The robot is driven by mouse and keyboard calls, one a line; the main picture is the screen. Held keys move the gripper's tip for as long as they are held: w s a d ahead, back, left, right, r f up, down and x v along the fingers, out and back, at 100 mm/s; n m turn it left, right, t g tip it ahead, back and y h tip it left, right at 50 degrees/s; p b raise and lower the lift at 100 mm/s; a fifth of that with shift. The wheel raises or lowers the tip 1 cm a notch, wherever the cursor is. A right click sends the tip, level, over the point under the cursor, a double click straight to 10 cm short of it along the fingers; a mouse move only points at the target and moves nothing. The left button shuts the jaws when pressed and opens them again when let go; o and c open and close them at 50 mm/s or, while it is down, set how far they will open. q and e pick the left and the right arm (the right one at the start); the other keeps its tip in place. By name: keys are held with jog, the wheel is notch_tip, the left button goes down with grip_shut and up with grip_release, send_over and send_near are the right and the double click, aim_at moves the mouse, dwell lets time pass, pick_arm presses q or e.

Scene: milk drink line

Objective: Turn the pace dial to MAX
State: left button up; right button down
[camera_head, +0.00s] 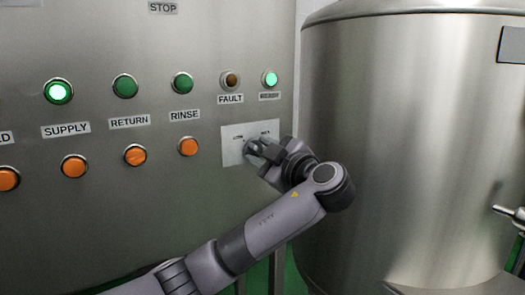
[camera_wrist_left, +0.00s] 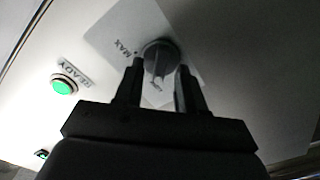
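The pace dial (camera_wrist_left: 161,58) is a dark round knob with a raised grip ridge, on a pale plate (camera_wrist_left: 108,32). In the left wrist view the word MAX stands to its left; a second label below it is too small to read. My left gripper (camera_wrist_left: 160,68) is open, one finger on each side of the dial's face. There is a gap between the fingers and the ridge; whether they touch the rim I cannot tell. In the head view the left gripper (camera_head: 262,149) covers most of the dial on the plate (camera_head: 232,153). My right gripper is not in view.
A lit green READY lamp (camera_wrist_left: 63,86) sits beside the plate. The steel panel (camera_head: 215,35) carries a dark FAULT lamp (camera_head: 230,80), green lamps and several orange buttons, one (camera_head: 188,147) left of the plate. A large steel tank (camera_head: 410,130) stands close to the right.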

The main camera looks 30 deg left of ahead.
pick_arm(q)
grip_shut()
